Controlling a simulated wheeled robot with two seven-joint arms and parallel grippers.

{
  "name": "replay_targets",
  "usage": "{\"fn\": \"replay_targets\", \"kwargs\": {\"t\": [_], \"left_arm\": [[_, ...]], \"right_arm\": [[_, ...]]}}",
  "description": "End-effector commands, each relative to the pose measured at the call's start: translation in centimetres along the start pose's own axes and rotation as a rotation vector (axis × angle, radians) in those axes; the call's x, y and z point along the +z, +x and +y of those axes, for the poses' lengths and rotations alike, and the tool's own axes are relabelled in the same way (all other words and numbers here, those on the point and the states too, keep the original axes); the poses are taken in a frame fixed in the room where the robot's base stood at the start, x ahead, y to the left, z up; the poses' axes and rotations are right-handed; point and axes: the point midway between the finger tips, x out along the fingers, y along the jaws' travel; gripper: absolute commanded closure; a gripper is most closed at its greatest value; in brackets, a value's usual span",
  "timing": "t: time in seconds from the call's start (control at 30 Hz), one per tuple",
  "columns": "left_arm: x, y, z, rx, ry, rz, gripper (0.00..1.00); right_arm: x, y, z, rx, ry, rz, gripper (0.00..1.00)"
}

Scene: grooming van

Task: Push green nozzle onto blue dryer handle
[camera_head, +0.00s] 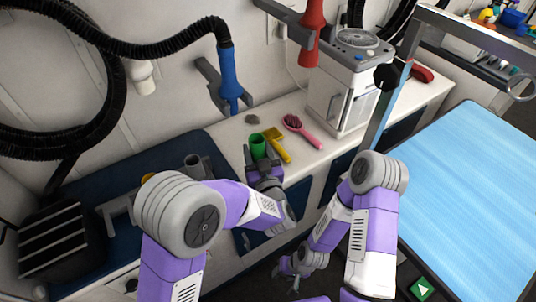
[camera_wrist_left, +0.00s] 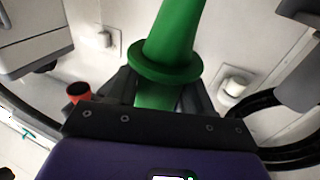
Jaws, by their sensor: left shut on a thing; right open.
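The green nozzle (camera_head: 258,147) is held in my left gripper (camera_head: 262,164), above the counter in the head view. In the left wrist view the nozzle (camera_wrist_left: 172,45) stands up between the shut fingers (camera_wrist_left: 160,92), its flange just above them. The blue dryer handle (camera_head: 229,78) hangs from a grey wall bracket, its black hose running up and left. It is above and left of the nozzle in the picture, apart from it. I cannot make out the blue handle in the left wrist view. My right gripper (camera_head: 297,270) is low, open and empty, away from both.
A red dryer handle (camera_head: 312,32) hangs to the right. A pink brush (camera_head: 301,131) and a yellow tool (camera_head: 276,145) lie on the counter, with a white machine (camera_head: 345,85) behind. A blue-topped table (camera_head: 470,190) stands at right.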

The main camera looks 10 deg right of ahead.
Motion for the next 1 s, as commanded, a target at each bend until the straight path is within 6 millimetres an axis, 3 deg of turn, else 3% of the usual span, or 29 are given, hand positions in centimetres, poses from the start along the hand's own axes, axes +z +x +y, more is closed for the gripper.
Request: {"fn": "replay_targets", "kwargs": {"t": [0.37, 1.0], "left_arm": [[0.5, 1.2, -1.2, -0.105, 0.004, 0.007, 0.91], [0.5, 6.1, -2.8, -0.103, 0.004, 0.007, 0.91]], "right_arm": [[0.0, -0.4, -0.2, 0.0, 0.0, 0.0, 0.57], [0.1, -1.2, -0.4, 0.0, 0.0, 0.0, 0.57]]}}
